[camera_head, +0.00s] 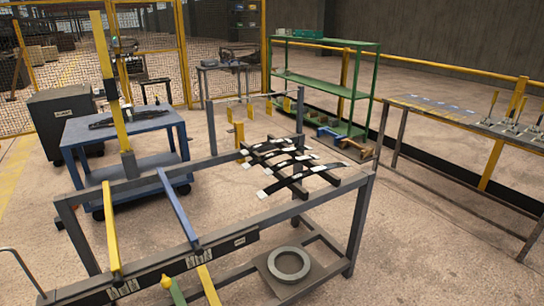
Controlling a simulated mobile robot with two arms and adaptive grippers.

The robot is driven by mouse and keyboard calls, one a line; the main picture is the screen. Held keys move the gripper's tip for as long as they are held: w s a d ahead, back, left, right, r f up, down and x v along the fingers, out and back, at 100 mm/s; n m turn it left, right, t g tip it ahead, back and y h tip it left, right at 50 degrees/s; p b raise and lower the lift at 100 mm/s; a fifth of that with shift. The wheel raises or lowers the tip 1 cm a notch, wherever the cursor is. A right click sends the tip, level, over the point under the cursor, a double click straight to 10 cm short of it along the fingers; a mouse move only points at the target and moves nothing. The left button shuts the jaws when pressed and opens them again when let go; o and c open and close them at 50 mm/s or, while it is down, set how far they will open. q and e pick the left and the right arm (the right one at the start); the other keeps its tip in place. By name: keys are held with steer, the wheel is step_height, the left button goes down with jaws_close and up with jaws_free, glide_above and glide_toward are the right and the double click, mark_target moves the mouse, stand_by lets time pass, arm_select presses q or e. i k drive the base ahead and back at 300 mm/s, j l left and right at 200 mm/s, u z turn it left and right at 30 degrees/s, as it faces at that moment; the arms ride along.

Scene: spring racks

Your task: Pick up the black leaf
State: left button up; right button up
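Several black leaves with white bands lie across two dark rails at the right end of the grey metal rack. One black leaf (312,171) lies at the near side of this group, slanting up to the right. Another dark, leaf-like piece (128,118) lies on top of the blue cart (75,137) at the left. I cannot tell which one the task means. Neither of my grippers is in view.
The grey rack (225,235) fills the foreground, with yellow and blue bars across its left part. A grey ring (289,263) lies on its lower shelf. A green shelf (325,85) stands behind, a long table (440,112) at right. Concrete floor is open between them.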

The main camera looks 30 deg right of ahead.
mark_target(249, 164)
steer(key=i+l+z, duration=0.1)
steer(key=z, duration=0.35)
steer(key=i+l+z, duration=0.2)
steer(key=z, duration=0.25)
steer(key=i+l+z, duration=0.15)
steer(key=z, duration=0.3)
